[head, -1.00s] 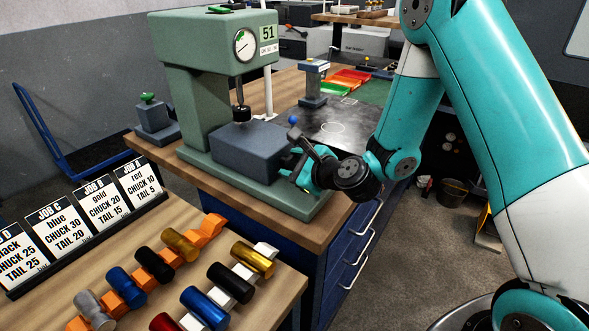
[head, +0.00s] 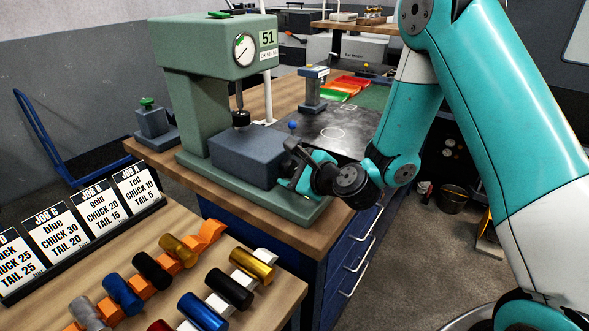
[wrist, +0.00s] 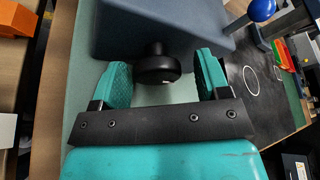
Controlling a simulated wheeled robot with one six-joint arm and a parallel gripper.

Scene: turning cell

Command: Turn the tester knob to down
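The tester (head: 215,110) is a green press-like machine with a round dial, a 51 label and a blue-grey block (head: 245,155) on its base. In the wrist view, a round black knob (wrist: 157,66) sticks out of the face of that block (wrist: 150,25). A small pale mark shows on the knob's lower edge. My gripper (wrist: 162,80) is open, with one teal finger on each side of the knob and visible gaps between. In the head view my gripper (head: 296,168) is at the block's right side and the knob is hidden.
A blue ball on a lever (wrist: 262,9) is close beyond the right finger. A grey post fixture (head: 312,92) and coloured trays (head: 350,84) stand farther back. A near bench (head: 120,245) carries coloured cylinders and job cards (head: 90,225). Drawers (head: 350,245) are below the tester.

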